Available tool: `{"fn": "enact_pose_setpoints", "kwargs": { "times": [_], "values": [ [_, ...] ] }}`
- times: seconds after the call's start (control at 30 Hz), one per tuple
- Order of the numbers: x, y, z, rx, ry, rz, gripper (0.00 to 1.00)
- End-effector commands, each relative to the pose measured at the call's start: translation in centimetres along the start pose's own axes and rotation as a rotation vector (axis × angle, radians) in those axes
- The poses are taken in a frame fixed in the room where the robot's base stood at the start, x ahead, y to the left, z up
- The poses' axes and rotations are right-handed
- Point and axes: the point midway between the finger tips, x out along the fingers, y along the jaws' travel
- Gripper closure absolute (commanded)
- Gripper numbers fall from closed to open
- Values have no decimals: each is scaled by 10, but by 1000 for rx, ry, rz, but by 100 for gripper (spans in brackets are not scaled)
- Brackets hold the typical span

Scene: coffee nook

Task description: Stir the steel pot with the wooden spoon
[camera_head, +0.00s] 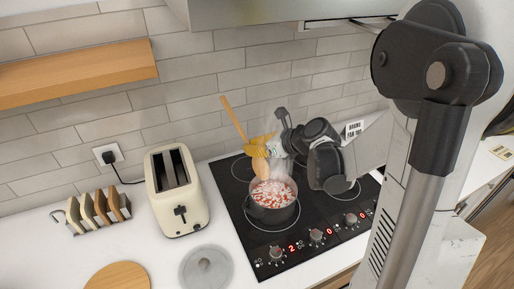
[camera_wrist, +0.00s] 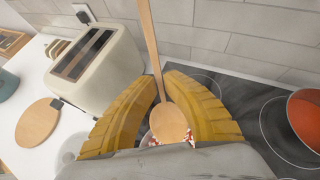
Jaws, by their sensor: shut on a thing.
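The wooden spoon (camera_head: 233,117) is tilted, its handle rising to the upper left and its bowl low over the pot. In the wrist view the spoon (camera_wrist: 168,122) runs between the yellow fingers. My gripper (camera_head: 260,150) is shut on the spoon's handle, just above the bowl; its fingertips also show in the wrist view (camera_wrist: 160,85). The dark grey steel pot (camera_head: 272,213) stands on the front left of the hob, filled with red and white pieces and steaming. The spoon's bowl is at the pot's back rim; I cannot tell whether it touches the contents.
The black hob (camera_head: 262,254) has lit red digits. A cream toaster (camera_head: 176,205) stands left of it, beside a toast rack (camera_head: 97,212). A grey lid (camera_head: 206,268) and round wooden board (camera_head: 118,276) lie in front. An orange-red pot (camera_wrist: 305,120) is right in the wrist view.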

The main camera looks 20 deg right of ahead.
Motion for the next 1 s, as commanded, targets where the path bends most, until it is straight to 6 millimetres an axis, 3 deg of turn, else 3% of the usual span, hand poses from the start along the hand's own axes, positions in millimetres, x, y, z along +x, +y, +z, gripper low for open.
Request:
{"fn": "enact_pose_setpoints", "kwargs": {
  "times": [0.23,1.0],
  "values": [
    [22,1,-4,1,-1,0,100],
    [19,0,-74,1,-1,-1,100]
  ]
}}
